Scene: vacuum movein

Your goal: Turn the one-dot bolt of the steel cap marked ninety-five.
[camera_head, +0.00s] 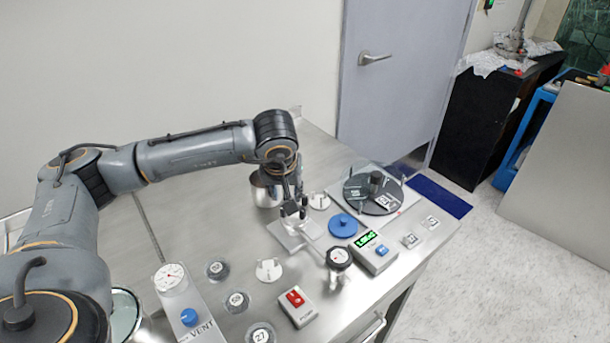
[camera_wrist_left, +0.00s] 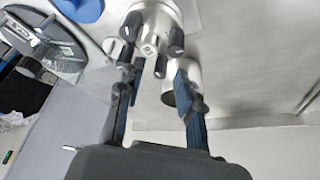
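A steel cap (camera_wrist_left: 152,32) sits at the top of the left wrist view, with a small rotated number on its middle that seems to read 95. The dots on the bolts are too small to read. My left gripper (camera_wrist_left: 160,72) is open, its two fingers apart on either side of that bolt, with no clear contact. In the head view my left gripper (camera_head: 294,210) is just over the cap on its pale square plate (camera_head: 298,237) and partly hides it. My right gripper is not seen.
A steel pot (camera_head: 264,191) stands behind the gripper. A blue lidded disc (camera_head: 343,226), a black gauge (camera_head: 339,256) and a green-lit display box (camera_head: 374,251) are close on the right. Round numbered caps (camera_head: 237,301), a red-switch box (camera_head: 296,306) and a vent gauge unit (camera_head: 172,284) stand in front.

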